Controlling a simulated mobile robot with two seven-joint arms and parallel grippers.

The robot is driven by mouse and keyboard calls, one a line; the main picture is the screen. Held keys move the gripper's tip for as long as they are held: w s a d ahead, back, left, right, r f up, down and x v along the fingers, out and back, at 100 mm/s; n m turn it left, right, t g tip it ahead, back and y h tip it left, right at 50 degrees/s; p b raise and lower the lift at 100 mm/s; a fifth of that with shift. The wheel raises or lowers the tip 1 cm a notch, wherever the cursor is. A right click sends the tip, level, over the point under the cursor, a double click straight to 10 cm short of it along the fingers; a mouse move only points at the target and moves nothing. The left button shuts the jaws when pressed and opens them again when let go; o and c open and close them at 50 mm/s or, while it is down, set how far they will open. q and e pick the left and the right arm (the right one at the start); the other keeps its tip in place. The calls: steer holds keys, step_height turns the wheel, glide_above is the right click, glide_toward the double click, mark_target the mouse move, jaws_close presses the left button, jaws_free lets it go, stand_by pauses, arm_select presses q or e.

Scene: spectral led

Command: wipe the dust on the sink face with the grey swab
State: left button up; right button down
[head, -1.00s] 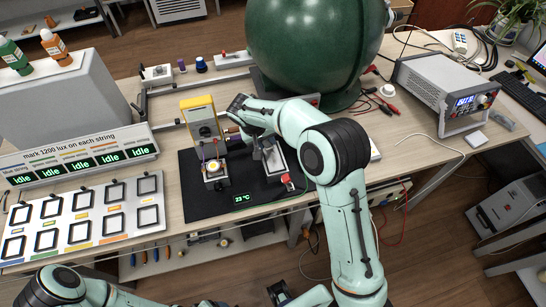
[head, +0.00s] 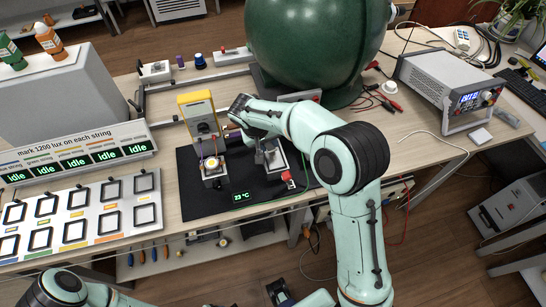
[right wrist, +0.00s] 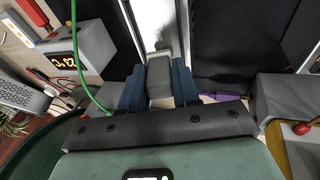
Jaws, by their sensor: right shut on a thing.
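My right gripper (right wrist: 160,78) is shut on the grey swab (right wrist: 160,88), a grey block between its two blue fingers in the right wrist view. The swab's far end is over or against the pale sink face (right wrist: 157,28); I cannot tell if they touch. In the head view, the sink unit (head: 271,159) stands on the black mat, partly behind my right wrist, which also hides the swab and fingertips. I cannot make out dust on the face.
A yellow meter (head: 198,112) and a lit lamp unit (head: 211,166) stand left of my right wrist. A big green sphere (head: 315,45) rises behind. A green wire (right wrist: 78,60) runs close beside my right gripper. A red knob (head: 286,176) is at the sink unit's front.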

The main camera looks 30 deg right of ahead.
steer(key=shift+s+a+b, duration=0.2)
steer(key=shift+s+b, duration=0.15)
steer(key=shift+s, duration=0.5)
arm_select(q)
steer(key=shift+s+f, duration=0.25)
steer(key=shift+f, duration=0.45)
arm_select(e)
steer(key=shift+s, duration=0.1)
steer(key=shift+r, duration=0.1)
steer(key=shift+s+a+b, duration=0.15)
steer(key=shift+s+b, duration=0.3)
steer(key=shift+b, duration=0.05)
steer(key=shift+s+a+b, duration=0.2)
steer(key=shift+s+b, duration=0.3)
steer(key=shift+s, duration=0.25)
steer(key=shift+s+a+b, duration=0.15)
steer(key=shift+s+b, duration=0.3)
steer(key=shift+s, duration=0.3)
arm_select(q)
steer(key=f, duration=0.2)
steer(key=shift+s+f, duration=0.35)
steer(key=shift+f, duration=0.05)
